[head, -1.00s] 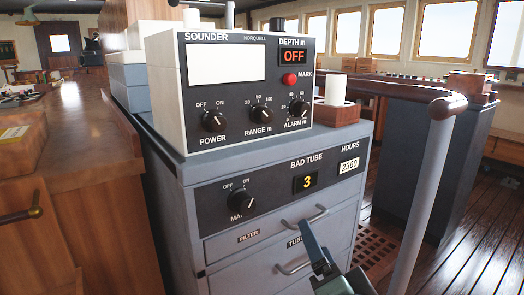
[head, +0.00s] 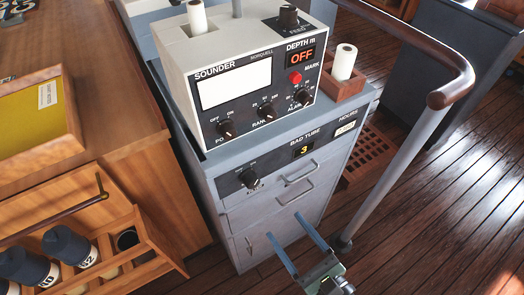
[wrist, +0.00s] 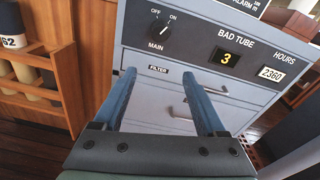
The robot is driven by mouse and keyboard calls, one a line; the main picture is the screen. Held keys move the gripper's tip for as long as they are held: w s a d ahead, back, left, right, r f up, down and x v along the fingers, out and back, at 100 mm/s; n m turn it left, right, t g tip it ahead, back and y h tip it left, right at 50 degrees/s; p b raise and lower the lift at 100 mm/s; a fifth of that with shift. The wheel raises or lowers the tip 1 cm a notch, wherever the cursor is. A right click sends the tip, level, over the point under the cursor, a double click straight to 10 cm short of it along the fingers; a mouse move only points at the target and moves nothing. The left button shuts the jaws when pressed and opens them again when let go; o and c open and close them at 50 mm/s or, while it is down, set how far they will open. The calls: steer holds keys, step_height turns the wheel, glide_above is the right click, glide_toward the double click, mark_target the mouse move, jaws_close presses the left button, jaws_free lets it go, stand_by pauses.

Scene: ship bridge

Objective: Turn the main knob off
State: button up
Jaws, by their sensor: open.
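The main knob (head: 250,178) is a round black knob on the dark panel of the grey cabinet (head: 229,220), below the sounder. In the wrist view the main knob (wrist: 158,33) sits under OFF and ON labels, and its pointer appears to lean up and right toward ON. My gripper (head: 284,226) is open and empty, in front of the cabinet and lower than the knob. In the wrist view my gripper (wrist: 157,69) has its two blue fingers spread below the knob, apart from it, over the filter drawer area.
The sounder (head: 233,88) with its own knobs stands on the cabinet. A metal post with a wooden rail (head: 400,180) rises at the right of the cabinet. A wooden rack with dark bottles (head: 150,258) is at the left. Drawer handles (head: 300,176) stick out below the panel.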

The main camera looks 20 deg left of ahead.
mark_target(254, 185)
steer(key=w+a, duration=0.2)
steer(key=a, duration=0.1)
steer(key=w+a+r+m+p, duration=0.1)
steer(key=w+a, duration=0.1)
steer(key=a, duration=0.1)
steer(key=w+a+r+m+p, duration=0.1)
steer(key=w+a, duration=0.1)
steer(key=a, duration=0.2)
steer(key=shift+w+r+y, duration=0.1)
steer(key=shift+w+y, duration=0.2)
jaws_close()
